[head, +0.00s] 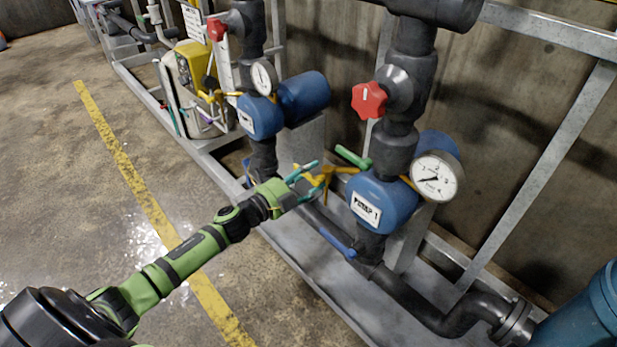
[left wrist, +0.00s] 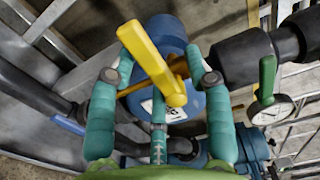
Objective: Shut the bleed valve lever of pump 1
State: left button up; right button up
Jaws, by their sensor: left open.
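Pump 1 (head: 398,205) is a blue body with a white "PUMP 1" label and a round gauge. A yellow lever (head: 325,174), apparently the bleed valve lever, sticks out on its left side. The lever also shows in the left wrist view (left wrist: 146,55), slanting from upper left down to a rounded pivot end. My left gripper (head: 318,177) is open at the yellow lever, its teal fingers spread on either side of it. In the left wrist view the lever lies between the fingers (left wrist: 161,52); contact cannot be told. My right gripper is out of view.
A green lever (head: 352,157) sits just above the yellow one, and a blue lever (head: 338,242) lies below. A red knob (head: 370,100) is on the black pipe above. A second blue pump (head: 260,117) stands to the left. Open floor lies left.

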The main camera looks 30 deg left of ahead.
pick_arm(q)
jog(key=shift+s, duration=0.1)
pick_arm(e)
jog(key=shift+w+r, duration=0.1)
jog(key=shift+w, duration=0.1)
pick_arm(q)
jog(key=v, duration=1.1)
jog(key=shift+s+a, duration=0.15)
jog(key=shift+s, duration=0.25)
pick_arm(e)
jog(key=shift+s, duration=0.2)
